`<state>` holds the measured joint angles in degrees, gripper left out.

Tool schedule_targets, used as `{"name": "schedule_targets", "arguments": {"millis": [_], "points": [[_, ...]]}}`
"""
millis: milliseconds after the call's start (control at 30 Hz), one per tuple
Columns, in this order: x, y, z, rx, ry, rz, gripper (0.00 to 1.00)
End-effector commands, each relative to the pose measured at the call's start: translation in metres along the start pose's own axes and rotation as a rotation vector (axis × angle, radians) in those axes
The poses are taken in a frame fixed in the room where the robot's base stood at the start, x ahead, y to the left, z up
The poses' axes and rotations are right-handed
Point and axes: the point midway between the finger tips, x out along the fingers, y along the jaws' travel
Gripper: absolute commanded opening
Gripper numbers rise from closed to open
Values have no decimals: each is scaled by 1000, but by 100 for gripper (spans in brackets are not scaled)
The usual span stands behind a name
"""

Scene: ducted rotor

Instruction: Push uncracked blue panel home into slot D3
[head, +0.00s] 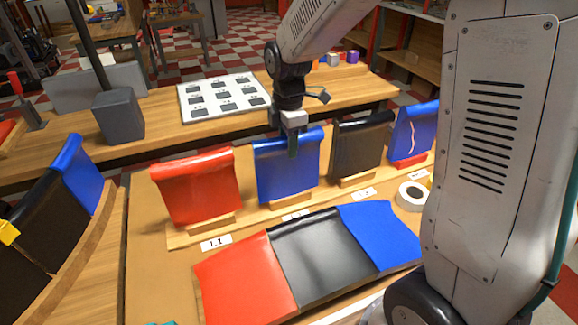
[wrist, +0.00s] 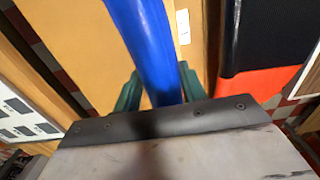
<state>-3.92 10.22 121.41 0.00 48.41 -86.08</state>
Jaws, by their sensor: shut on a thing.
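An uncracked blue panel (head: 286,172) stands upright at the second place of the wooden rack, between the red and black panels. My gripper (head: 292,143) is shut on its top edge from above. In the wrist view the blue panel (wrist: 147,45) runs between the two green fingers (wrist: 158,92). Whether its lower edge still rests in the rack cannot be told. Another blue panel (head: 401,130), with a pale crack line, stands at the rack's right end. No D3 label is readable.
The rack (head: 180,238) also holds a red panel (head: 196,187) and a black panel (head: 357,145). In front, a curved segment holds red, black and blue panels (head: 380,235). Another curved frame (head: 75,275) stands left. A tape roll (head: 411,196) lies right. A white board (head: 222,96) lies behind.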

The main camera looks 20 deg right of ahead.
Motion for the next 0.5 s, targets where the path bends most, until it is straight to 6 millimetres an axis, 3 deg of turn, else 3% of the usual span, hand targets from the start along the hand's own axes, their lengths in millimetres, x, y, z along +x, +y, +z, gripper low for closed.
{"name": "schedule_targets", "arguments": {"millis": [500], "points": [[-11,1,0,0,0,2,16]]}}
